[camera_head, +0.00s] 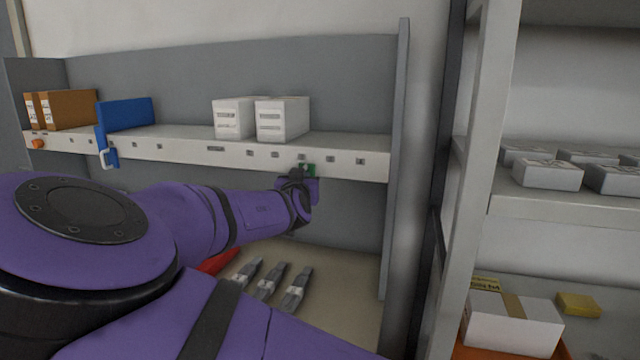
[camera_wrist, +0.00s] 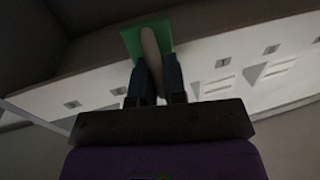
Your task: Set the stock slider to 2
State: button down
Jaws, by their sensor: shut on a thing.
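The green stock slider (camera_head: 311,168) is on the front edge of the upper shelf, toward its right part. In the wrist view the slider (camera_wrist: 131,42) shows as a green plate with a pale upright tab. My gripper (camera_head: 302,178) is at the shelf edge, right at the slider. In the wrist view my gripper (camera_wrist: 155,75) has its two dark fingers shut on either side of the tab. The white front strip (camera_head: 232,151) carries small square marks, too small to read. The gripper hides part of the strip.
Two white boxes (camera_head: 282,119) stand on the shelf above. A blue divider (camera_head: 128,114) and brown boxes (camera_head: 75,109) are to the left. Several grey cartridges (camera_head: 270,283) lie below. A grey upright panel (camera_head: 396,150) closes the shelf's right end.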

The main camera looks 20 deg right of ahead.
jog(key=shift+w+a, duration=0.45)
jog(key=shift+a, duration=0.2)
jog(key=c, duration=1.4)
grip_release()
jog(key=shift+c, duration=0.2)
jog(key=v, duration=1.1)
